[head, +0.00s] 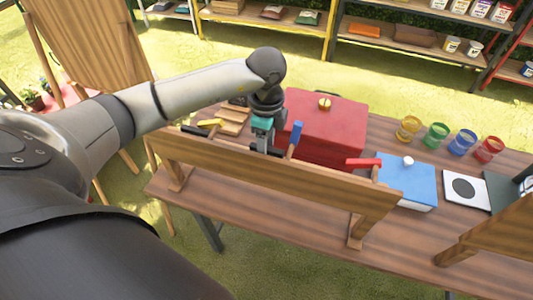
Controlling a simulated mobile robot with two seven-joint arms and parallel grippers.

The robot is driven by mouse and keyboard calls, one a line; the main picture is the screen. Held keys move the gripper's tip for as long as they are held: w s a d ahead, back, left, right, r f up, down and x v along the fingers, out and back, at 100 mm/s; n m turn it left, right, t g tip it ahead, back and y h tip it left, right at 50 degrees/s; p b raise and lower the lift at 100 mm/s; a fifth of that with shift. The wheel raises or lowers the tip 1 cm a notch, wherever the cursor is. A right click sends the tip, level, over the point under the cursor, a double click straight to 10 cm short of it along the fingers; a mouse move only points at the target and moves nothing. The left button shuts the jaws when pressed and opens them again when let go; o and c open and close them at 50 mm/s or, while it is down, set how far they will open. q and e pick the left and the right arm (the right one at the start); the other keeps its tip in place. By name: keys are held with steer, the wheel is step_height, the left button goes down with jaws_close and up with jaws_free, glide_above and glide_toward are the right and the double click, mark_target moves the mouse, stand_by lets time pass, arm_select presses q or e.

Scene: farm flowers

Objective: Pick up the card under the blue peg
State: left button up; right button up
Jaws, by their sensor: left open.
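A blue peg (296,132) sticks up at the top edge of a long wooden board (275,168) standing on the table. I cannot make out a card under the blue peg; the board may hide it. My left gripper (265,149) points down at the board's top edge, just left of the blue peg. It is open, with its fingertips partly hidden behind the board; I see nothing between them. A yellow peg (211,122) is to its left and a red peg (363,162) to its right. My right gripper is out of view.
A red box (325,122) with a round knob stands close behind my left gripper. A blue-lidded box (407,180), a white card with a dark disc (464,189) and several coloured cups (435,136) are on the right. The table front (290,220) is clear.

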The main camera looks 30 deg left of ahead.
arm_select(q)
steer(key=shift+c, duration=0.2)
jaws_close()
stand_by(0.4)
